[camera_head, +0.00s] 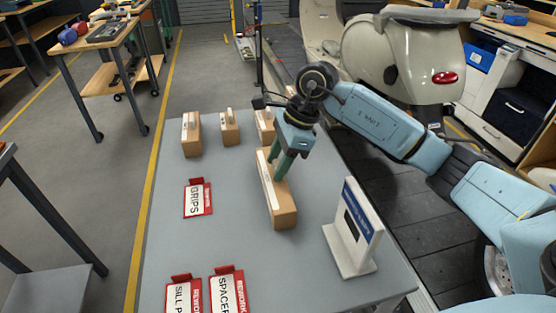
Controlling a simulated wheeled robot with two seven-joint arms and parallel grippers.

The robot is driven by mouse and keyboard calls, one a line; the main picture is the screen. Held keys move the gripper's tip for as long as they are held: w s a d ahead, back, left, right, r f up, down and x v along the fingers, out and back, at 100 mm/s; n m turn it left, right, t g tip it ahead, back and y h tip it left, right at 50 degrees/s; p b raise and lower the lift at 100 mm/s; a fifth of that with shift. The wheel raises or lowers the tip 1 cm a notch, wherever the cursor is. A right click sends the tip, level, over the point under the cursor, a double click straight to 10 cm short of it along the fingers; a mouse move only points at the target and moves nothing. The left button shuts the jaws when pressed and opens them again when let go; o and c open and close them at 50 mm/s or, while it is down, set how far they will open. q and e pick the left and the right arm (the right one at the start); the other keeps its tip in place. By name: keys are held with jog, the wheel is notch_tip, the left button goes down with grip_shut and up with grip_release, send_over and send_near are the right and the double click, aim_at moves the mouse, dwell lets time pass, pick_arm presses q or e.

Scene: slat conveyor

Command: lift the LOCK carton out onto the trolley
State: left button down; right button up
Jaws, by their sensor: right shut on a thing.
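My right gripper (284,168) points down, its fingers shut on a long brown carton (284,212) with a white strip along its top. The held carton is over the grey tabletop (225,265); I cannot tell whether it touches it. Three smaller cartons stand at the far end: one at the left (192,137), one in the middle (230,130) and one at the right (265,127), partly hidden by my right arm. I cannot read the name LOCK on any carton. My left gripper is not in view.
A red and white GRIPS card (197,200) lies left of the held carton. A card starting SILL (183,294) and a SPACER card (227,290) are at the near edge. A white sign stand (353,232) stands at the right. A cream scooter (400,60) is beyond.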

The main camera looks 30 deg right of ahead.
jog(key=o, duration=1.3)
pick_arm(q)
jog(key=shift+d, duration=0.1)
pick_arm(e)
jog(key=shift+o, duration=0.2)
pick_arm(q)
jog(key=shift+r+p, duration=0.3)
jog(key=shift+p, duration=0.05)
pick_arm(e)
jog(key=v, duration=1.3)
jog(key=shift+r, duration=0.2)
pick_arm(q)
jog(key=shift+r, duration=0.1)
pick_arm(e)
jog(key=shift+r, duration=0.1)
